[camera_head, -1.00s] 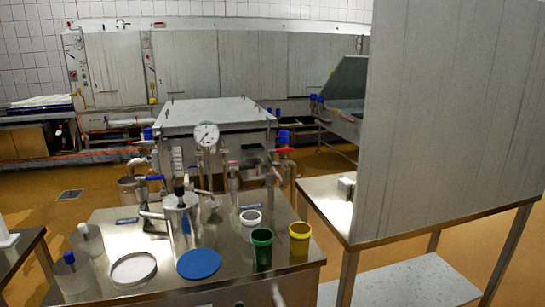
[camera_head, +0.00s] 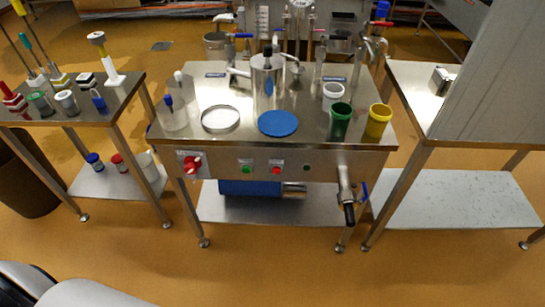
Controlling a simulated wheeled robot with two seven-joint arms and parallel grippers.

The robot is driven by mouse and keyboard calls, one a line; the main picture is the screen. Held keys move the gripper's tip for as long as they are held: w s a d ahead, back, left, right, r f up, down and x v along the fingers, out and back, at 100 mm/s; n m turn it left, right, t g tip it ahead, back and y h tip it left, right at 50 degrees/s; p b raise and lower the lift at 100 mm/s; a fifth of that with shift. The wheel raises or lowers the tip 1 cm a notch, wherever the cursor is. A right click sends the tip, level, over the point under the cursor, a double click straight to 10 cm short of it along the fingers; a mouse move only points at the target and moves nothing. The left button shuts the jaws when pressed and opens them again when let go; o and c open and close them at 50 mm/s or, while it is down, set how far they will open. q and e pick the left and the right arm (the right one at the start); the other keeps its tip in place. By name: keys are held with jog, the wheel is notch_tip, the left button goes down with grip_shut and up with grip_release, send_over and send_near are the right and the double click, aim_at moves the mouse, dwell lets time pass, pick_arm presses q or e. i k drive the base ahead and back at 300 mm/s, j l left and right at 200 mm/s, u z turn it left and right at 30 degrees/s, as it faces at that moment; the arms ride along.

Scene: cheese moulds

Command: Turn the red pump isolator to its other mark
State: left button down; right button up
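The red pump isolator (camera_head: 191,163) is a red rotary knob on a pale plate. It sits at the left end of the front panel of the middle steel table (camera_head: 330,162). Its marks are too small to read, so I cannot tell which mark it points to. Neither of my grippers is in view. Only white rounded parts, seemingly of my own body, show at the bottom left corner.
Green (camera_head: 247,169) and red (camera_head: 276,170) buttons sit right of the isolator. A valve pipe (camera_head: 346,195) with a blue lever juts from the panel's right end. A side table (camera_head: 120,112) stands left, another (camera_head: 435,122) right. The floor in front is clear.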

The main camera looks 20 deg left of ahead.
aim_at(192, 162)
jog(key=u, duration=1.25)
